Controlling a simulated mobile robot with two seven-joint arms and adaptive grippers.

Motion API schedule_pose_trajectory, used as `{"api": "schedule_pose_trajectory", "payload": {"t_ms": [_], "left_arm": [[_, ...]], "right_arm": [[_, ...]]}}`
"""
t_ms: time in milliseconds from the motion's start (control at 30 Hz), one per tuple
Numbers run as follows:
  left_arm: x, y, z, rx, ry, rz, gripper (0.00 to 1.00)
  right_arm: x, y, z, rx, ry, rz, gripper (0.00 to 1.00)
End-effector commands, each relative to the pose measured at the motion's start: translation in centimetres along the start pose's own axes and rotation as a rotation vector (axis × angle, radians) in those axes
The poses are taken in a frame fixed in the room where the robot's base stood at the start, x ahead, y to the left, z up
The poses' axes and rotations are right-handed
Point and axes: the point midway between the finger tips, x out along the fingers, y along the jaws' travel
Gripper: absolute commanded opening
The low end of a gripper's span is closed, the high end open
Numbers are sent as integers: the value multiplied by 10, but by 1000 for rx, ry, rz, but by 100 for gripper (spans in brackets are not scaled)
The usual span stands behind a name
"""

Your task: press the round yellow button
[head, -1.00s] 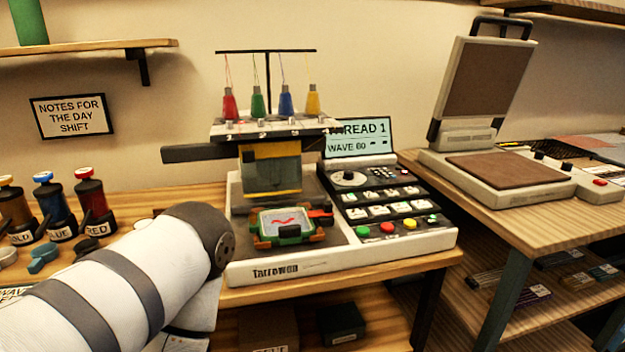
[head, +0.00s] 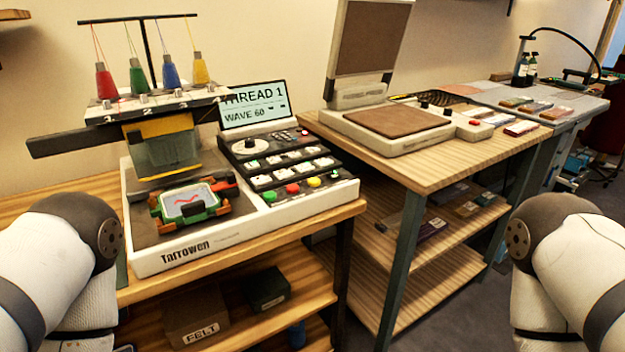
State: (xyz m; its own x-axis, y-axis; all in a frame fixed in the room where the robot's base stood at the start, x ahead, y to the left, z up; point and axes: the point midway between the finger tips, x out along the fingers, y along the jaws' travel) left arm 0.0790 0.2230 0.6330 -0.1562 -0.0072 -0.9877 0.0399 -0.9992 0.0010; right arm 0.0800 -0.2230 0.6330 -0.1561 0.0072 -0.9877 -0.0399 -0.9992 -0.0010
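The round yellow button (head: 314,182) sits on the front strip of the embroidery machine's control panel (head: 349,188). Nothing touches the yellow button. The machine's screen reads THREAD 1 and WAVE 60. My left arm shows at the left edge and my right arm at the right edge, both apart from the panel. Neither gripper shows in the head view.
A green-and-orange hoop (head: 190,202) lies on the machine bed under the stitching head. A heat press (head: 390,125) with its lid raised stands on the table to the right. Boxes sit on the shelf below. The floor between the tables and my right arm looks clear.

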Motion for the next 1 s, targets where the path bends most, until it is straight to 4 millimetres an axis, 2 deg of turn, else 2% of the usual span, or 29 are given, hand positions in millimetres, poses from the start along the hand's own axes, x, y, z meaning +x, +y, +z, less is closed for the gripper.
{"api": "schedule_pose_trajectory", "payload": {"t_ms": [267, 433, 467, 1000], "left_arm": [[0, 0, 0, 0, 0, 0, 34], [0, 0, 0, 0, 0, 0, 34], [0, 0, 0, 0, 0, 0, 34], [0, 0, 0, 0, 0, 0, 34]], "right_arm": [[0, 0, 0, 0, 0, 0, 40], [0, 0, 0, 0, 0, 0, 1], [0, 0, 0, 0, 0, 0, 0], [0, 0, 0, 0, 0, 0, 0]]}}
